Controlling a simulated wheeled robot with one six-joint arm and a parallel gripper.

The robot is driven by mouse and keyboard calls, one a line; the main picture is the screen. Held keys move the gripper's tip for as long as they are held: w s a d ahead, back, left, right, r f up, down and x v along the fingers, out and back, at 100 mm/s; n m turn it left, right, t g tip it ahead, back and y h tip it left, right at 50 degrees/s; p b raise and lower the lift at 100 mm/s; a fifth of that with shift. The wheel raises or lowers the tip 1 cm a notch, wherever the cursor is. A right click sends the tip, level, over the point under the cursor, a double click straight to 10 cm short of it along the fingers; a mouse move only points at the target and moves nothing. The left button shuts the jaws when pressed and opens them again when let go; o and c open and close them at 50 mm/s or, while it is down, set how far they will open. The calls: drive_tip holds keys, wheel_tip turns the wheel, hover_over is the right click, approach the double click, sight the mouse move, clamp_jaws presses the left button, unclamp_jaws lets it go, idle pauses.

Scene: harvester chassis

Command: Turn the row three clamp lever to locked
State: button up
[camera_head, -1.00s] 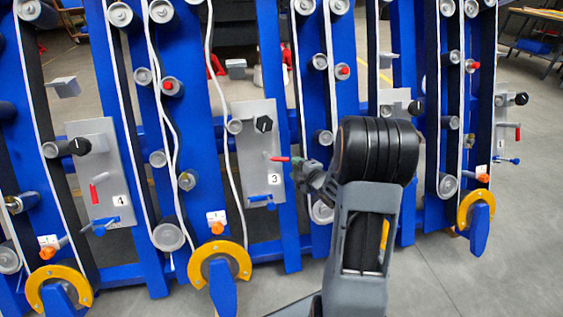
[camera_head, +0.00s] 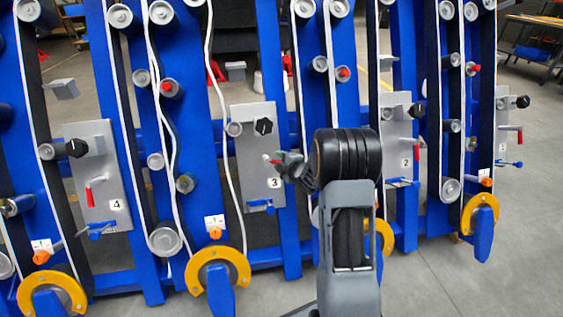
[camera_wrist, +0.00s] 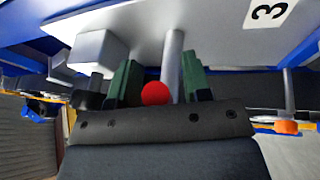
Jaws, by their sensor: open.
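The row three panel (camera_head: 255,180) is a grey upright plate marked 3. A lever with a red end (camera_head: 275,161) sticks out from its middle, roughly sideways to the right. My gripper (camera_head: 284,162) is at this lever, coming from the right. In the wrist view, the red rounded lever end (camera_wrist: 155,93) lies between the two green fingers of my open gripper (camera_wrist: 160,82), nearer the left finger. A grey rod (camera_wrist: 172,52) runs from the panel between the fingers. I cannot tell whether a finger touches the lever.
A black knob (camera_head: 264,127) sits above the lever and a blue handle (camera_head: 260,205) below it. Panel 4 (camera_head: 100,165) is to the left, with its red lever hanging down. Panel 2 (camera_head: 397,130) is behind my arm to the right. Yellow-rimmed guards (camera_head: 218,268) stand low in front.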

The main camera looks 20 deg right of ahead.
drive_tip(key=shift+c, duration=0.2)
clamp_jaws()
drive_tip(key=shift+d, duration=0.1)
